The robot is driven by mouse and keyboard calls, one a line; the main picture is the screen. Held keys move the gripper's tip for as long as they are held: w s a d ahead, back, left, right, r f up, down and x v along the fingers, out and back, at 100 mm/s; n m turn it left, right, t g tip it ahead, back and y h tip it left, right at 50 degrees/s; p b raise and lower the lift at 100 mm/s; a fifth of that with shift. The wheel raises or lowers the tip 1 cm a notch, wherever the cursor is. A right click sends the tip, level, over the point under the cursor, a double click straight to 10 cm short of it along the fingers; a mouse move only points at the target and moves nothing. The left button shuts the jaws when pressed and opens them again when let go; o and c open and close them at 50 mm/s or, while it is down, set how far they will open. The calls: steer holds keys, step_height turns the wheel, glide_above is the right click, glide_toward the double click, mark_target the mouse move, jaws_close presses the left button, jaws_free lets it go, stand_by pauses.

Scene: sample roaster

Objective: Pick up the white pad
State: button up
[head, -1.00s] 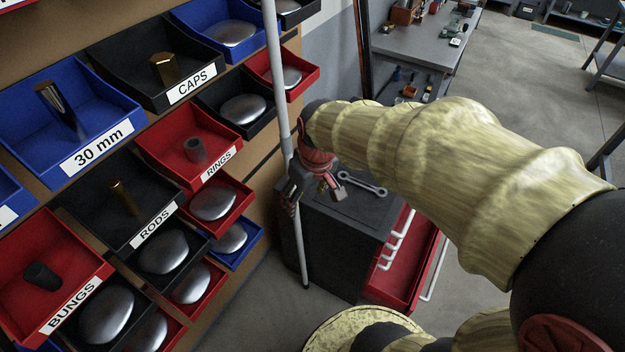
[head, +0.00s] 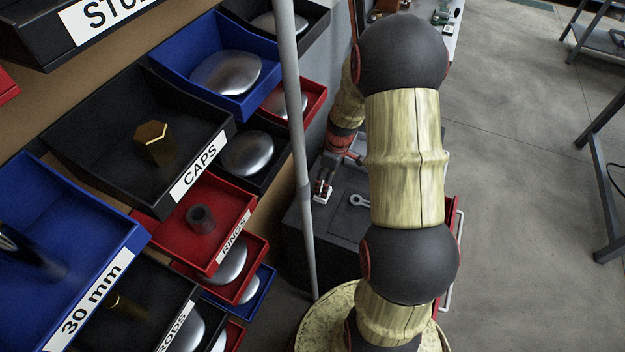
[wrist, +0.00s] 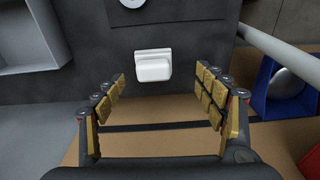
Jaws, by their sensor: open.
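The white pad (wrist: 152,68) is a small pale block with a raised, narrower top. In the wrist view it sits on the dark cabinet top, ahead of and between my fingertips. My gripper (wrist: 162,86) is open with nothing between its padded fingers, and the pad appears just beyond them. In the head view my gripper (head: 324,186) points down over the left part of the dark cabinet. A small white patch there, partly hidden by the fingers, looks like the pad.
A wrench (head: 360,200) lies on the cabinet (head: 345,222), partly hidden by my arm. A grey upright pole (head: 297,130) stands close left of my gripper. Labelled bins, such as the red RINGS bin (head: 190,240), fill the rack at left. Open floor lies right.

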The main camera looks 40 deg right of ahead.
steer(key=shift+w+d+f, duration=0.15)
steer(key=shift+w+f, duration=0.25)
steer(key=shift+w, duration=0.15)
steer(key=shift+w+f, duration=0.1)
steer(key=shift+f, duration=0.25)
steer(key=f+b, duration=0.1)
steer(key=f, duration=0.1)
steer(key=f+b, duration=0.1)
steer(key=f, duration=0.1)
steer(key=w+f, duration=0.1)
steer(key=f, duration=0.1)
steer(key=shift+f+b, duration=0.25)
steer(key=shift+b, duration=0.15)
steer(key=shift+c, duration=1.2)
steer(key=c, duration=1.1)
steer(key=shift+o, duration=0.2)
steer(key=shift+r, duration=0.15)
